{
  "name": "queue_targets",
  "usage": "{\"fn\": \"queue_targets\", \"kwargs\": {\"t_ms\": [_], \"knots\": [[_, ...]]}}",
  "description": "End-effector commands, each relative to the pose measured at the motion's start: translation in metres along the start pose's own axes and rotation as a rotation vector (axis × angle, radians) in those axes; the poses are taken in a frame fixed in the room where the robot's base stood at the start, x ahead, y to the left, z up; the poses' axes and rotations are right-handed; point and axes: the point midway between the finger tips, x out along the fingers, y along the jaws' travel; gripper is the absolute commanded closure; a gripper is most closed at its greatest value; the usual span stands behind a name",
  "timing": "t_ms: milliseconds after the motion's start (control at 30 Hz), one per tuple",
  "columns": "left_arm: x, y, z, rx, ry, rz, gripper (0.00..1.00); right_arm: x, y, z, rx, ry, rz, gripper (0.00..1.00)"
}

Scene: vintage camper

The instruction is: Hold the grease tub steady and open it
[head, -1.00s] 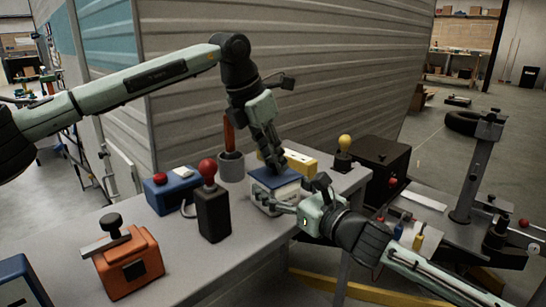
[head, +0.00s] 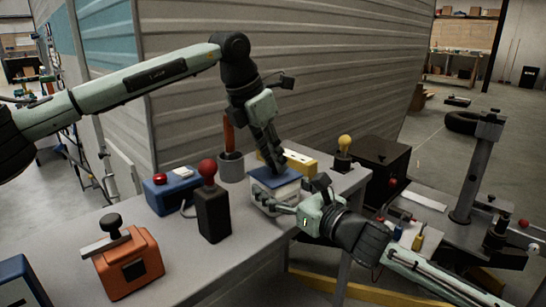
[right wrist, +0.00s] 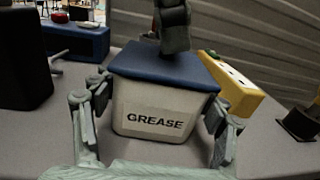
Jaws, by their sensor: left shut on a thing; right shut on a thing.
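The grease tub (right wrist: 155,125) is pale, with a GREASE label on its front. It stands on the grey worktop and also shows in the head view (head: 284,192). Its blue lid (right wrist: 165,68) covers the top. My right gripper (head: 284,208) is shut on the tub, with one finger on each side of its body in the right wrist view (right wrist: 155,120). My left gripper (head: 274,165) comes down from above and is shut at the far part of the lid. Its fingertips hide their exact contact with the lid.
A yellow box (right wrist: 228,82) lies close behind the tub on the right. A grey cup (head: 231,167) with an orange handle, a black box with a red knob (head: 212,212) and a blue box (head: 174,190) stand to the left. An orange device (head: 128,265) is nearer.

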Motion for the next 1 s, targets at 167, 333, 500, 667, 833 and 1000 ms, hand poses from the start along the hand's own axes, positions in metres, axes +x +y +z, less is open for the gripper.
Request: {"fn": "queue_targets", "kwargs": {"t_ms": [167,333,500,667,833,1000], "knots": [[-0.005,0.000,0.003,0.001,-0.002,0.000,1.00,0.000,0.000,0.000,0.000,0.001,-0.001,0.79],[-0.011,0.000,0.005,0.001,-0.002,0.000,1.00,0.000,0.000,0.000,0.000,0.001,-0.001,0.79],[-0.016,0.000,0.007,0.000,-0.001,-0.001,1.00,0.000,0.000,0.000,0.000,0.001,-0.001,0.79],[-0.020,0.000,0.008,0.000,-0.001,0.000,1.00,0.000,0.000,0.000,0.000,0.001,-0.001,0.79],[-0.020,0.000,0.009,0.000,-0.001,0.000,1.00,0.000,0.000,0.000,0.000,0.001,-0.001,0.79],[-0.022,0.000,0.009,0.000,-0.001,0.000,1.00,0.000,0.000,0.000,0.000,0.001,-0.001,0.79]]}}
